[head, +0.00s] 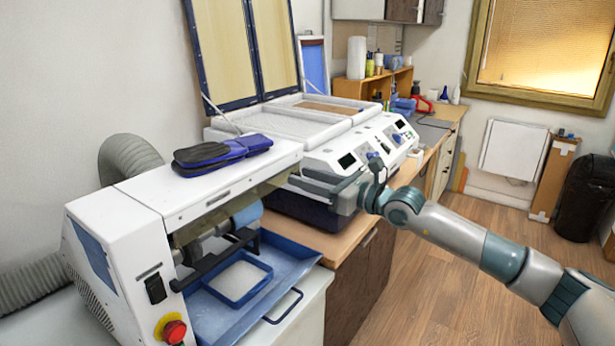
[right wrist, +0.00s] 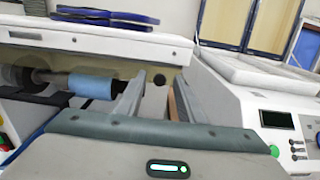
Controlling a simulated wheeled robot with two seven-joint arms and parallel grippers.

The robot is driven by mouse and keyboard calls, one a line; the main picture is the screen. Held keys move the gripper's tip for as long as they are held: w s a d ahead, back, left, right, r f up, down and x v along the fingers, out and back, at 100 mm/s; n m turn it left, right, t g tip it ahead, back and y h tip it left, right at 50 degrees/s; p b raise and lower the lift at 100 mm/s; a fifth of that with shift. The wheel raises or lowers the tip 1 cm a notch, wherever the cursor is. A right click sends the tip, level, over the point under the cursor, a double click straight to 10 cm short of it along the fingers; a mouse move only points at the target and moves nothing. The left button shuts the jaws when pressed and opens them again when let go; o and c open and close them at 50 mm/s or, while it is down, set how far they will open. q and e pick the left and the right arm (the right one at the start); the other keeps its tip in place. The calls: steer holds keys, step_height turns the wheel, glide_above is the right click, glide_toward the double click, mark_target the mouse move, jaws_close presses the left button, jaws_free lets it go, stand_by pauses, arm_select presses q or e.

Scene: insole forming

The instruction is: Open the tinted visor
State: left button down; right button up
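The tinted visor (head: 262,190) is a smoky olive strip under the front edge of the white grinding machine (head: 225,185). The blue roller (head: 246,215) shows below it. In the right wrist view the visor (right wrist: 130,72) is partly seen behind my fingers, and a small dark round knob (right wrist: 160,79) shows between the fingertips. My right gripper (head: 300,180) points left at the visor's right end. Its fingers are apart, with gaps beside the knob; contact cannot be told. My left gripper is not in view.
A blue tray (head: 285,265) with a smaller blue-rimmed box sits below the roller. Dark blue insoles (head: 220,150) lie on top of the machine. A white forming press (head: 345,140) stands behind my right gripper. A red button (head: 174,331) is on the machine's front.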

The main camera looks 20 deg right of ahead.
jaws_close()
